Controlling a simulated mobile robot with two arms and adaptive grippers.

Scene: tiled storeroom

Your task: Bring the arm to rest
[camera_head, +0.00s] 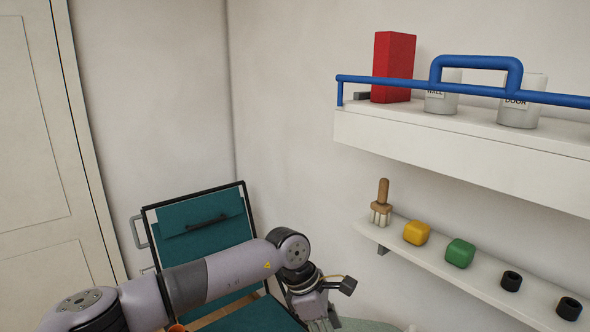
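My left arm (215,278) comes in from the lower left and reaches across the bottom of the picture. Its wrist bends down at the middle. My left gripper (328,324) points down at the bottom edge, where its fingertips are cut off. Whether it is open or shut does not show. No held thing is visible. My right gripper is not in view.
A teal folding chair (200,214) stands behind my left arm. The upper shelf (450,139) has a blue rail (400,84), a red box (393,67) and white pots (522,101).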

